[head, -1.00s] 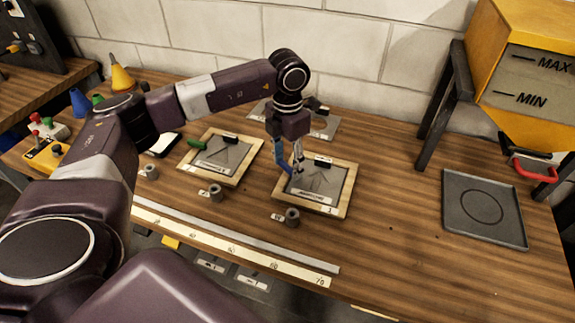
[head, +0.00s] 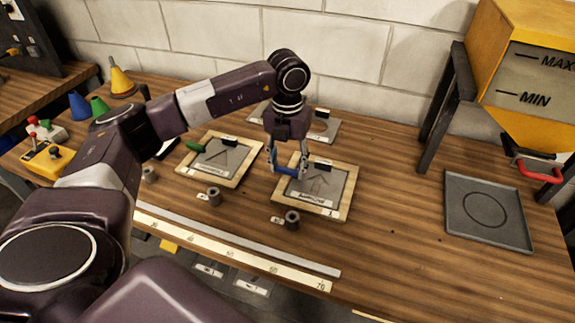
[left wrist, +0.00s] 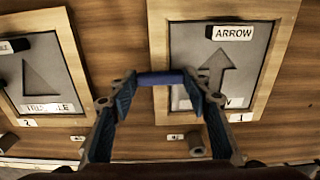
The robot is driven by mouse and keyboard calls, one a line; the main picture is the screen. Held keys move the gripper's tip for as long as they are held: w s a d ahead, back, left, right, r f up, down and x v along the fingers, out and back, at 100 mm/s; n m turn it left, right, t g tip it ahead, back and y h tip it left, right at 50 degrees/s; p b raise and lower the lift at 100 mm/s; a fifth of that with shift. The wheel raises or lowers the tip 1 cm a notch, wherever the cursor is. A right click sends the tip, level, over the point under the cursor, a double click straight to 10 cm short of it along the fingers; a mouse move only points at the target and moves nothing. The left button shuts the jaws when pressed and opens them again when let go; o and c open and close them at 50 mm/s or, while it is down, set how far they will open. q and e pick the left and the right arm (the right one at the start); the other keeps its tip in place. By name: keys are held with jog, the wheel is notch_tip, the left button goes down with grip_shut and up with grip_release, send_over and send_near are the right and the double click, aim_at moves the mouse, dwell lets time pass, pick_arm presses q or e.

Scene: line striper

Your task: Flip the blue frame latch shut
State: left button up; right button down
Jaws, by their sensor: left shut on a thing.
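The blue frame latch (left wrist: 161,78) is a short blue bar at the left edge of the arrow frame (left wrist: 160,32) in the left wrist view. My left gripper (left wrist: 160,84) is shut on it, one finger at each end. In the head view my left gripper (head: 289,171) is over the left side of the wooden arrow frame (head: 350,188), marked 1. The fingers mostly hide the latch there. The frame lies flat on the bench and holds a grey arrow stencil (head: 322,185). My right gripper is not in view.
A triangle frame (head: 240,173) with a green latch (head: 195,147) lies to the left. Small grey cylinders (head: 292,218) stand in front of the frames. A ruler strip (head: 240,252) runs along the front. A grey tray (head: 455,230) and yellow hopper (head: 530,65) are at right.

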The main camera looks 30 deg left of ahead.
aim_at(288, 169)
pick_arm(q)
jog(key=shift+w+a+r, duration=0.1)
jog(key=shift+r, duration=0.05)
jog(key=o, duration=1.2)
jog(key=shift+c, duration=0.2)
notch_tip(288, 169, up, 12)
